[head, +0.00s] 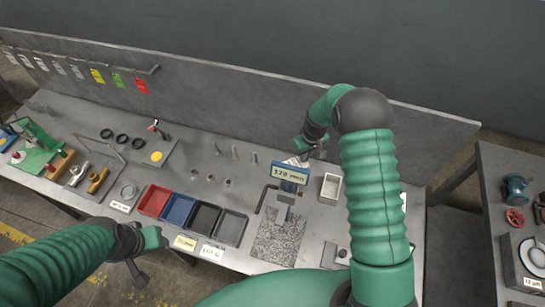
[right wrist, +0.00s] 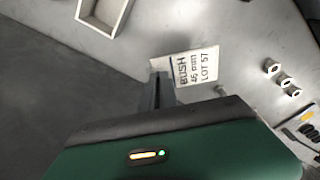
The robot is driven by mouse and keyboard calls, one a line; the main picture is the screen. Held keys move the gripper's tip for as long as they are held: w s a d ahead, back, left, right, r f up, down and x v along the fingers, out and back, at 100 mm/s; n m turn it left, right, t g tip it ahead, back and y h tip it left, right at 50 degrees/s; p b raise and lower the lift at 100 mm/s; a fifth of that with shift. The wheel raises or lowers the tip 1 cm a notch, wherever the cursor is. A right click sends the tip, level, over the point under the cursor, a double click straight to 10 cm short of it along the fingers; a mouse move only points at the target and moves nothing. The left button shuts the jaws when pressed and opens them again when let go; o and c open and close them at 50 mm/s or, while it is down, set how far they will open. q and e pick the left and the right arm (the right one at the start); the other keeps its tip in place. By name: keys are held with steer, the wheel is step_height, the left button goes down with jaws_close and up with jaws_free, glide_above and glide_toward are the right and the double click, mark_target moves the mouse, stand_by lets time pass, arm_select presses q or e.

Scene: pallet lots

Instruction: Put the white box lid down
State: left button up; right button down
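A white open box (head: 330,188) stands on the bench right of the digital display; its corner also shows in the right wrist view (right wrist: 104,14). A flat white piece printed "BUSH", "LOT 57" (right wrist: 197,67) shows just beyond my right gripper (right wrist: 162,88). I cannot tell whether it is the lid or a label card, or whether the gripper touches it. In the head view my right gripper (head: 308,146) is low over the back of the bench, its fingertips small and partly hidden. My left gripper (head: 138,268) hangs at the front edge, away from the box, with nothing visible in it.
Red, blue and dark bins (head: 192,213) stand left of the display (head: 289,174). A speckled grey plate (head: 278,240) lies in front of it. A back panel (head: 240,95) bounds the bench.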

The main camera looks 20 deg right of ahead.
step_height(320, 180, down, 8)
steer(key=shift+w+f+p, duration=0.1)
steer(key=shift+p, duration=0.65)
steer(key=shift+a+f, duration=0.1)
steer(key=shift+f, duration=0.15)
steer(key=c, duration=2.1)
jaws_free()
steer(key=shift+f, duration=0.1)
steer(key=o, duration=0.5)
steer(key=shift+c, duration=0.2)
steer(key=shift+r, duration=0.35)
steer(key=r, duration=0.3)
steer(key=s+r+b, duration=0.1)
steer(key=r, duration=0.7)
steer(key=shift+s+d+r+b, duration=0.2)
steer(key=shift+s+b, duration=0.1)
steer(key=shift+b, duration=0.1)
